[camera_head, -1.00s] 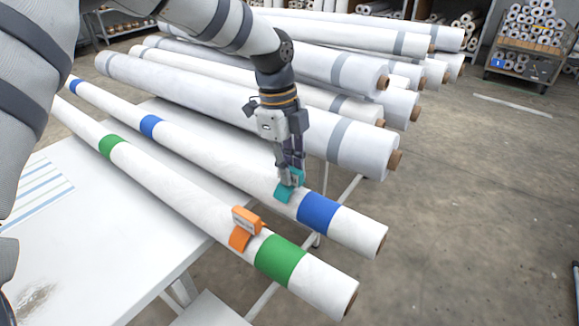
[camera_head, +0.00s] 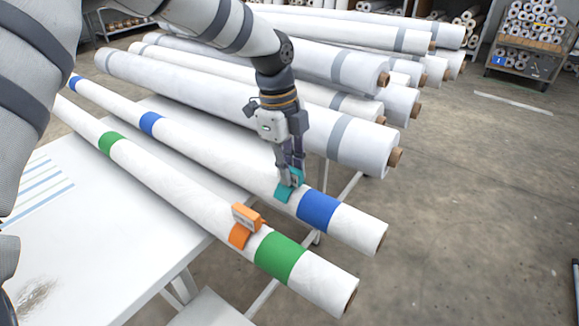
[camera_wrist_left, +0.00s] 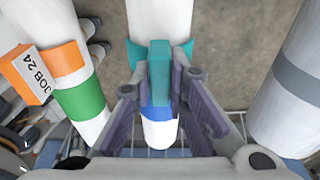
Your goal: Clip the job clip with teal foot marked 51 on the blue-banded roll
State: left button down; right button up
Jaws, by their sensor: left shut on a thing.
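The teal job clip (camera_head: 287,188) is at the blue-banded roll (camera_head: 230,164), just left of the blue band (camera_head: 318,211) near the roll's front end. My left gripper (camera_head: 290,172) points down from above and is shut on the clip. In the left wrist view the clip (camera_wrist_left: 159,75) sits between the two fingers (camera_wrist_left: 160,98), with its teal foot spread across the top of the white roll (camera_wrist_left: 160,18). The clip's number is not readable. My right gripper is not in view.
Large grey-banded rolls (camera_head: 240,100) lie behind. A white table (camera_head: 105,262) is at the left, and a cart of rolls (camera_head: 525,50) stands far right.

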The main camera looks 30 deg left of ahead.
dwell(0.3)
pick_arm(q)
jog(key=c, duration=1)
grip_release()
jog(key=shift+r+p, duration=0.7)
jog(key=shift+r, duration=2.8)
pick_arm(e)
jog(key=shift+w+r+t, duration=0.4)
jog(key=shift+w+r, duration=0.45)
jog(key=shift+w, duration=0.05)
